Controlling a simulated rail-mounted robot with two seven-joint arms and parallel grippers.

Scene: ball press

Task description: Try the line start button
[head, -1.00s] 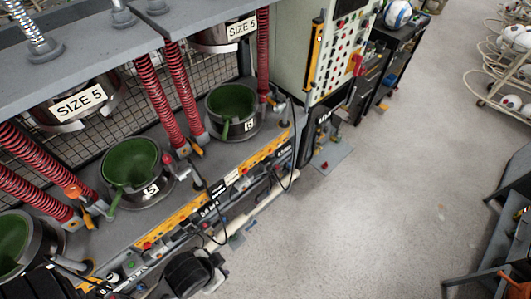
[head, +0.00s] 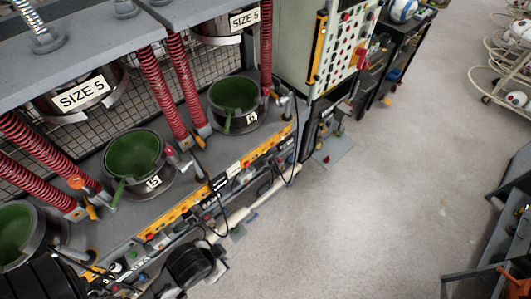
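A tall pale control panel (head: 340,50) with rows of small red, green and dark buttons stands at the right end of the press line. A red part (head: 362,54) sticks out on its right side. Yellow strips (head: 180,212) with small buttons run along the front edge of the press bench, one bearing a red button (head: 150,236). A small green button (head: 132,254) shows lower left. The labels are too small to read, so I cannot tell which is the line start button.
The press bench holds green bowls (head: 134,155) under upper moulds marked SIZE 5 (head: 84,93), between red springs (head: 165,95). A ball rack (head: 500,70) is at right, a dark frame (head: 500,235) lower right. Grey floor (head: 380,200) between is clear.

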